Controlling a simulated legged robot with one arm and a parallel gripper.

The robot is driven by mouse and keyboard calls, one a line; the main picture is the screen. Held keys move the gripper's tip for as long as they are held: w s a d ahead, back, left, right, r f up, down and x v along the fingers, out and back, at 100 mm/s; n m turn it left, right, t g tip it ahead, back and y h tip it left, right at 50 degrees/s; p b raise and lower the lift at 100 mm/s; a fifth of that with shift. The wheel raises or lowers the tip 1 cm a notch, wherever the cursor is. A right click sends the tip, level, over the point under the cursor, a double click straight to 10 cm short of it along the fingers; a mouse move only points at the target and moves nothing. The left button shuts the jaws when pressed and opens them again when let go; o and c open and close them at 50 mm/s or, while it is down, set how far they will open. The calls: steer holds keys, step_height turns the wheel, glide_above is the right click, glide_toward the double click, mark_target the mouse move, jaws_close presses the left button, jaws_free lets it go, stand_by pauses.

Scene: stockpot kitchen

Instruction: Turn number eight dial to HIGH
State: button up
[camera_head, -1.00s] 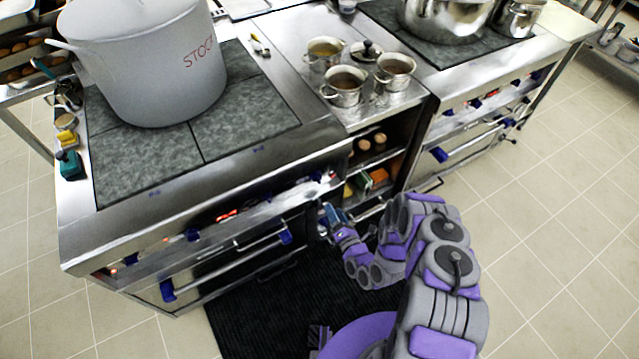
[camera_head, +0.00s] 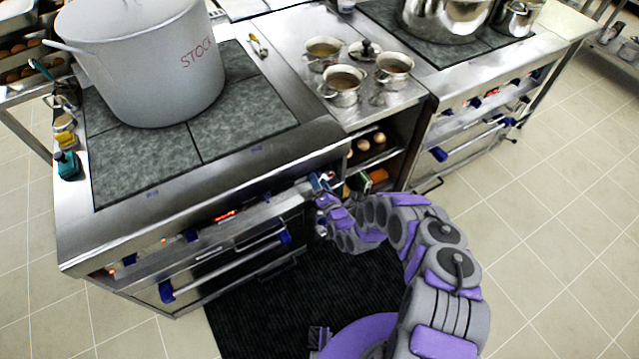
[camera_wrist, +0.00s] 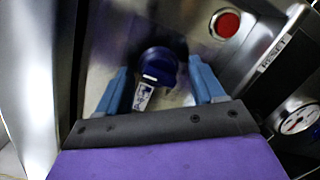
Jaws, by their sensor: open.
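A dark blue dial (camera_wrist: 158,66) sits on the steel control panel (camera_wrist: 110,60) in the wrist view. A small white label with dark marks (camera_wrist: 143,97) shows just below it; I cannot read a number or HIGH there. My gripper (camera_wrist: 160,85) is open, with one light blue finger on each side of the dial. I cannot tell whether the fingers touch it. In the head view my gripper (camera_head: 322,183) is at the right end of the left stove's front panel (camera_head: 225,215), and it hides the dial there.
A round red button (camera_wrist: 226,24), a RESET label (camera_wrist: 272,52) and a white gauge (camera_wrist: 298,119) are right of the dial. A large STOCK pot (camera_head: 145,65) stands on the left stove. An oven handle (camera_head: 230,262) runs below the panel. Open shelves (camera_head: 375,158) lie right of my gripper.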

steer(key=shift+a, duration=0.2)
steer(key=shift+c, duration=0.6)
steer(key=shift+d, duration=0.1)
steer(key=c, duration=0.9)
